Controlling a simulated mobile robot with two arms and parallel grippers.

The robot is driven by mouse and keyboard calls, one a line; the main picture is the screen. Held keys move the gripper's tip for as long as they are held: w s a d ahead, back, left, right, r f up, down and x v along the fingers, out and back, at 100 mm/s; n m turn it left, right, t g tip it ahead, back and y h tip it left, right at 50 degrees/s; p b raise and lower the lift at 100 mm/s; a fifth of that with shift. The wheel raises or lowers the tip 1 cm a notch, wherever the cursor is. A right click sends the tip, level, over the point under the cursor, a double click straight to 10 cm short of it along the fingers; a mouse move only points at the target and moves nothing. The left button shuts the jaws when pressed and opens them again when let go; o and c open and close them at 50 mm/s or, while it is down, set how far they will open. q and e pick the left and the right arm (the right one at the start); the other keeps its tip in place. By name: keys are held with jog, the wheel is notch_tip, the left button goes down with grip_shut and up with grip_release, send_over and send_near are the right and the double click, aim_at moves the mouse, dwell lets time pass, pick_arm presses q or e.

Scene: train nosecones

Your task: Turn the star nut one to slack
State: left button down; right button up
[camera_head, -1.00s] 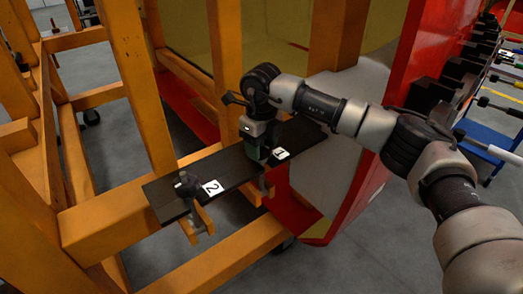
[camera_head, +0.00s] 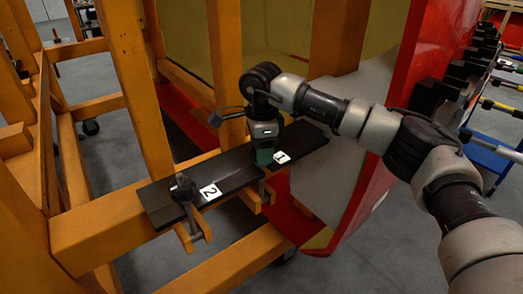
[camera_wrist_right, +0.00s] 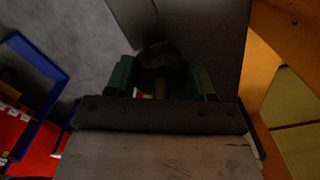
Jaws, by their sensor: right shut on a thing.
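Star nut one is a dark knob (camera_wrist_right: 158,66) seen between the green fingers in the right wrist view. In the head view it is hidden under my right gripper (camera_head: 264,157), beside the white label 1 (camera_head: 282,158). My right gripper (camera_wrist_right: 160,82) points down and is shut on this knob, one finger on each side. Star nut two (camera_head: 183,187), a black star-shaped knob, stands apart on the left end of the black plate (camera_head: 235,176), beside label 2 (camera_head: 210,191). My left gripper is not in view.
The black plate lies on an orange frame (camera_head: 85,225), with clamp parts (camera_head: 193,232) below it. Orange posts (camera_head: 134,90) rise behind and left. A red nosecone edge (camera_head: 400,80) and a tool rack (camera_head: 455,85) stand right. Open grey floor (camera_head: 395,255) shows lower right.

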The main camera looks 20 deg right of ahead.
jog(key=n, duration=0.4)
jog(key=shift+r+n+b, duration=0.1)
jog(key=shift+n+b, duration=0.2)
jog(key=shift+n, duration=0.1)
dwell(0.5)
jog(key=o, duration=0.9)
jog(key=shift+o, duration=0.2)
notch_tip(320, 180, up, 11)
jog(key=shift+f+b, duration=0.1)
jog(key=shift+b, duration=0.3)
jog(key=shift+f, duration=0.1)
